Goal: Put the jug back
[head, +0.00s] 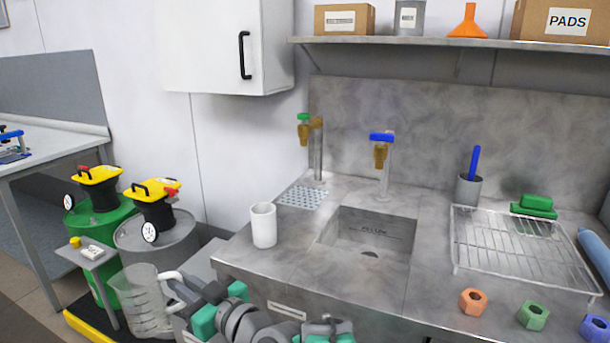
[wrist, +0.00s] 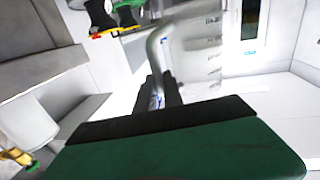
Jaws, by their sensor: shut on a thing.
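The jug (head: 146,300) is clear with graduation marks and a white handle (head: 172,281). In the head view it is at the lower left, upright or nearly so, in front of the drums and left of the counter. My gripper (head: 184,293) is shut on the jug's handle; my arm hides part of that area. In the wrist view the jug (wrist: 198,55) fills the upper middle, and its pale handle (wrist: 158,60) runs down between my dark fingers (wrist: 157,97). I cannot tell whether the jug touches anything beneath it.
A steel counter (head: 245,262) with a sink (head: 368,240), a white cup (head: 263,225) and a wire rack (head: 510,245) is on the right. Drums with yellow-topped agitators (head: 155,190) stand behind the jug. A small side stand (head: 90,255) is left of it. Three coloured nuts (head: 473,301) lie along the counter front.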

